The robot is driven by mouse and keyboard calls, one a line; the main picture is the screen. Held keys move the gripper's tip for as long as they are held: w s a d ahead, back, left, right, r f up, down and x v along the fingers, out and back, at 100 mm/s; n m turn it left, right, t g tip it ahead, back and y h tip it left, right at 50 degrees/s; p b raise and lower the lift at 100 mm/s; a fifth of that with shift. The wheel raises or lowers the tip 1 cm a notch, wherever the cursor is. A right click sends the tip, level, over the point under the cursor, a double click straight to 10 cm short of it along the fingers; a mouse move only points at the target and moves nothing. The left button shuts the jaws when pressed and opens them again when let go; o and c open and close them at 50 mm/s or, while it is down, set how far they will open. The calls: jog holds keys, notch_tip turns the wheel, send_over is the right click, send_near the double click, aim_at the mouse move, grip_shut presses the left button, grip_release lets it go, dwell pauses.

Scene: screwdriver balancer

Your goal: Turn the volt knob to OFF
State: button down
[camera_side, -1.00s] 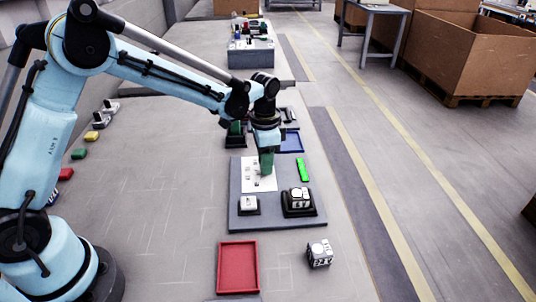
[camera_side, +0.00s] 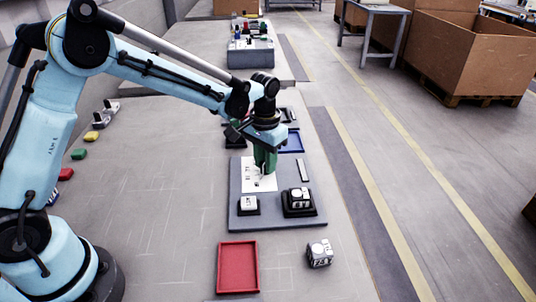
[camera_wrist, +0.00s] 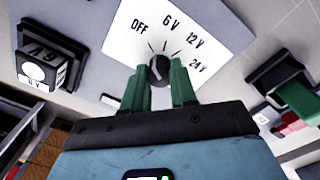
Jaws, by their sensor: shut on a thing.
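The volt knob (camera_wrist: 160,68) is a dark round knob on a white dial plate (camera_wrist: 205,22) marked OFF, 6 V, 12 V and 24 V. OFF is at the upper left of the knob in the wrist view. I cannot make out for sure which mark the knob points at. My gripper (camera_wrist: 160,85) has green fingers, one on each side of the knob, and is shut on it. In the side view my gripper (camera_side: 263,174) reaches down onto the white plate (camera_side: 256,185), and the knob is hidden there.
The grey panel (camera_side: 275,217) also carries a light grey bar (camera_side: 303,171), a cube on a black holder (camera_side: 299,200) and a white block (camera_side: 249,203). A red tray (camera_side: 237,268) and a loose white cube (camera_side: 319,253) lie in front. A blue tray (camera_side: 292,142) is behind.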

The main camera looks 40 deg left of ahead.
dwell(0.3)
jog(key=c, duration=0.9)
grip_release()
notch_tip(320, 180, up, 12)
jog(key=shift+s+r, duration=0.1)
